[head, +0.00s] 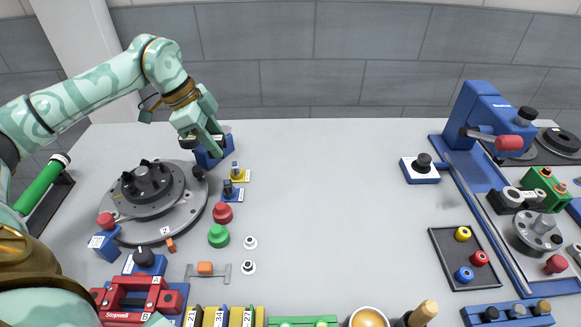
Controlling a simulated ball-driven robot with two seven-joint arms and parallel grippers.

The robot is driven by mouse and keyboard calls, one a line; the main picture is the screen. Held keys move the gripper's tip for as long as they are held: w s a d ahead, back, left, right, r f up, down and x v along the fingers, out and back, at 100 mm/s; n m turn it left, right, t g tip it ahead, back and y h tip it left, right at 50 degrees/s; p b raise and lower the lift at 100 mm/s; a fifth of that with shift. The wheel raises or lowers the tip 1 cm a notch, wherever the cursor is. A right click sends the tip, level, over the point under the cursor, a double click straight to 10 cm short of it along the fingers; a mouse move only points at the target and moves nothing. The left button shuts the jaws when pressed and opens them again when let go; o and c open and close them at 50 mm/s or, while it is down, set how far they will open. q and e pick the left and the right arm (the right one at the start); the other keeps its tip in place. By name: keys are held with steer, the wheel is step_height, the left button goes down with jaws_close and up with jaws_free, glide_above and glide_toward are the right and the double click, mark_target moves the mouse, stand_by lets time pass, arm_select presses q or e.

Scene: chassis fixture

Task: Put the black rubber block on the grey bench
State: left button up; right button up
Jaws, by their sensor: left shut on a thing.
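My left gripper (212,146) reaches in from the upper left and points down at the back left of the grey bench (330,200). It is shut on a dark piece, which I take to be the black rubber block (188,143). Only small dark parts show beside the fingers, and the fingers hide the rest. A blue block-like fixture (215,158) stands right behind and below the fingertips. I cannot tell whether the dark piece touches it. My right gripper is not in view.
A round grey turntable (150,200) lies left of the gripper. Small yellow and blue fixtures, a red button (223,213) and a green button (218,236) stand in front. A blue press (490,120) and black tray (440,262) are at right. The middle of the bench is clear.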

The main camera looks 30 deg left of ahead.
arm_select(q)
steer(key=w+d+f+b, duration=0.1)
steer(key=w+d+f, duration=0.1)
steer(key=w, duration=0.1)
steer(key=w+d+f, duration=0.2)
steer(key=w+f, duration=0.1)
steer(key=w+d+f+b, duration=0.1)
steer(key=w+d+f, duration=0.2)
steer(key=shift+w+f+b, duration=0.25)
steer(key=shift+w+b, duration=0.05)
steer(key=shift+b, duration=0.05)
steer(key=shift+w+f, duration=0.1)
steer(key=shift+f, duration=0.15)
steer(key=f, duration=0.1)
steer(key=f+b, duration=0.1)
steer(key=f, duration=0.1)
steer(key=shift+w+d+f+b, duration=0.2)
steer(key=shift+w+f+b, duration=0.05)
steer(key=shift+f+b, duration=0.15)
steer(key=shift+r, duration=0.15)
steer(key=o, duration=1)
